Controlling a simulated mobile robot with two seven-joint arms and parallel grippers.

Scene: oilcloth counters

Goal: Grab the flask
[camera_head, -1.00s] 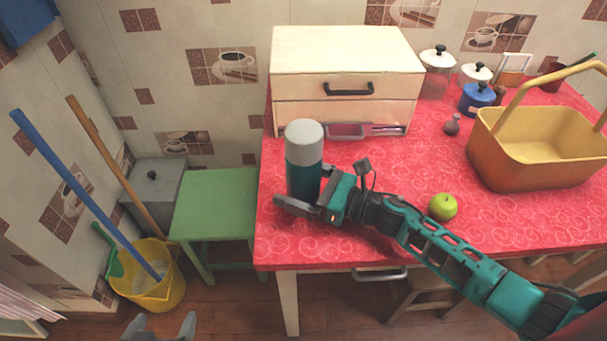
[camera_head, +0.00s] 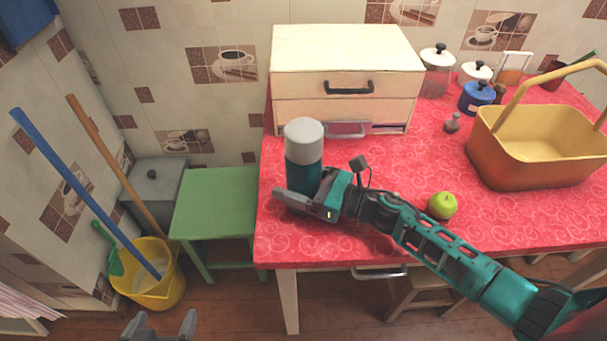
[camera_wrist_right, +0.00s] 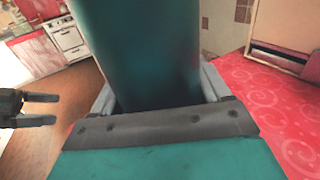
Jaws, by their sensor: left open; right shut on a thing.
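The flask (camera_head: 304,160) is a teal cylinder with a light grey cap, upright at the left end of the red counter. My right gripper (camera_head: 300,198) reaches it from the right and is shut around its lower body. In the right wrist view the flask's teal body (camera_wrist_right: 158,50) stands between the two fingers (camera_wrist_right: 160,95). The gripper hides the flask's base, so I cannot tell whether it touches the counter. My left gripper (camera_head: 160,328) is open and empty at the bottom edge of the head view, low over the floor; it also shows in the right wrist view (camera_wrist_right: 42,109).
A cream drawer box (camera_head: 345,80) stands just behind the flask. A green apple (camera_head: 442,206) lies near my right forearm. A yellow-orange basket (camera_head: 535,150) and several jars are to the right. A green stool (camera_head: 215,205) and yellow bucket (camera_head: 150,285) are left of the counter.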

